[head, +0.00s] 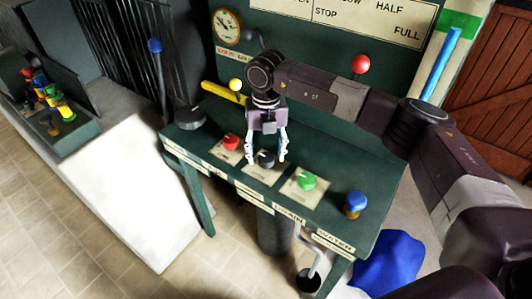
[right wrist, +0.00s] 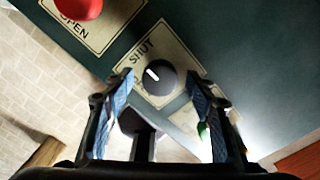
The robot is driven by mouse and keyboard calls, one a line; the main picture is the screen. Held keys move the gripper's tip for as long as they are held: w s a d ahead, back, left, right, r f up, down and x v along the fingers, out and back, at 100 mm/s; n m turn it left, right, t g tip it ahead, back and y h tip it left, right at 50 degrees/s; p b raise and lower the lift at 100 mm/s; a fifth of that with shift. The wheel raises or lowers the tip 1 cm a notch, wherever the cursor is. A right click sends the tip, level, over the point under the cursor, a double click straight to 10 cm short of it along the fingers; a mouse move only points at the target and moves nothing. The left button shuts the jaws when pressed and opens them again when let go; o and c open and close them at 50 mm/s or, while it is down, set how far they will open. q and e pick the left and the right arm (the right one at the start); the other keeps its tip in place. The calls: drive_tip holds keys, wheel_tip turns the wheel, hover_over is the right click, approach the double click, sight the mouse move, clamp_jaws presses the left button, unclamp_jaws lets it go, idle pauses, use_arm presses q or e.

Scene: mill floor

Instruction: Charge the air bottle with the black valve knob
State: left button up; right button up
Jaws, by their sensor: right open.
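The black valve knob (head: 265,158) sits on a cream plate on the green bench. In the right wrist view the black knob (right wrist: 158,80) has a white pointer mark turned toward the upper left, and the word SHUT is printed on the plate above it. My right gripper (head: 267,157) is open above the black knob, its fingers on either side. In the right wrist view the fingertips (right wrist: 160,83) stand apart from the knob, with nothing between them held. A grey cylinder (head: 273,232), likely the air bottle, stands under the bench. My left gripper is not in view.
On the bench a red knob (head: 231,141) is left of the black one; a green knob (head: 307,181) and blue knob (head: 354,203) are to its right. A round gauge (head: 228,28) and a red-ended lever (head: 360,64) are behind. A blue cloth-like heap (head: 392,262) lies on the floor.

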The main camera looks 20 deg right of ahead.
sight(266, 157)
drive_tip(key=shift+r, duration=0.1)
wheel_tip(266, 157, up, 12)
idle(0.5)
drive_tip(key=shift+s+f, duration=0.1)
drive_tip(key=shift+f, duration=0.15)
